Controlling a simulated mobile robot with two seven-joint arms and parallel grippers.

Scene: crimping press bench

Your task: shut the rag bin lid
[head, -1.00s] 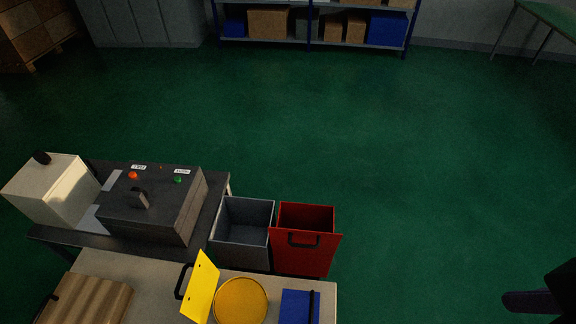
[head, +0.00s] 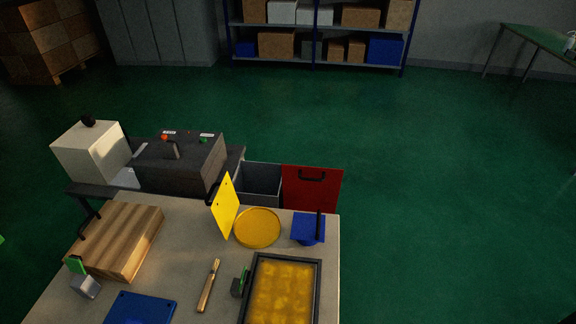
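I cannot tell how the panel is hinged. Neither of my grippers shows in the head view; only a small dark bit is at the bottom right corner. Nothing is seen touching the bin.
Green floor (head: 440,200) on the right is clear.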

